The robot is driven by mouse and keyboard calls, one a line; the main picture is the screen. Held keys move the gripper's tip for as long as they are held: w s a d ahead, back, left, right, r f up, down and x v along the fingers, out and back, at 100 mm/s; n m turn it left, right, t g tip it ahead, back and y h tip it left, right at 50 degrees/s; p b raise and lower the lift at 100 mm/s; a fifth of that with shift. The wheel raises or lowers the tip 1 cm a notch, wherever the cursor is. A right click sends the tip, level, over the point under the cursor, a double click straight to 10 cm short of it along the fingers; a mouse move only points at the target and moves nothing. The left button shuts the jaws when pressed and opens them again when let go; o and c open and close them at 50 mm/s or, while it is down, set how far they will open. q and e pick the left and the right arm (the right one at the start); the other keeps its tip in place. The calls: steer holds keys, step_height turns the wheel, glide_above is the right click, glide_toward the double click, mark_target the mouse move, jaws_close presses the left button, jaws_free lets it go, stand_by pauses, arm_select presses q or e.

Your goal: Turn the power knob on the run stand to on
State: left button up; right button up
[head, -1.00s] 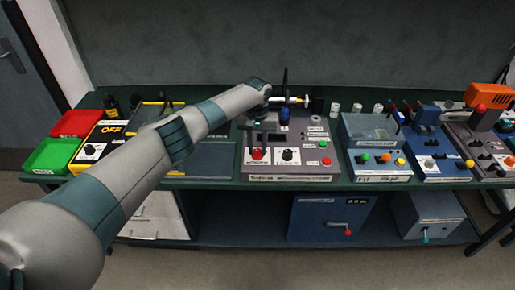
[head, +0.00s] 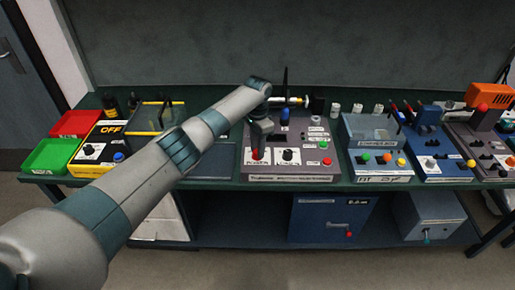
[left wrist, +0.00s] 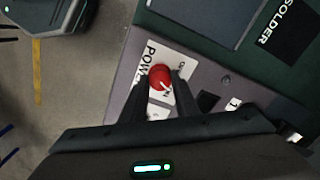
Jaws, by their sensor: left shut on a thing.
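The run stand (head: 290,178) is a grey-purple box at the middle of the bench in the head view. Its red power knob (head: 258,155) is at the front left of its top, partly hidden by my left gripper (head: 259,148). In the left wrist view, the red knob (left wrist: 159,77) has a white pointer mark and sits on a white plate lettered "POW..." and "ON". The fingers of my left gripper (left wrist: 163,85) are on both sides of the knob, shut on it. My right gripper is not in view.
The run stand also has a black knob (head: 288,155), a red button (head: 327,161) and a green button (head: 323,144). A yellow-black box (head: 97,146) and green bin (head: 48,157) stand left. A blue box (head: 445,165) stands right.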

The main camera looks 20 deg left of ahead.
arm_select(q)
steer(key=m, duration=0.4)
steer(key=shift+r, duration=0.1)
stand_by(0.3)
steer(key=o, duration=1.1)
steer(key=shift+c, duration=0.2)
steer(key=shift+r, duration=0.15)
step_height(320, 180, up, 17)
steer(key=b, duration=0.4)
steer(key=shift+b, duration=0.35)
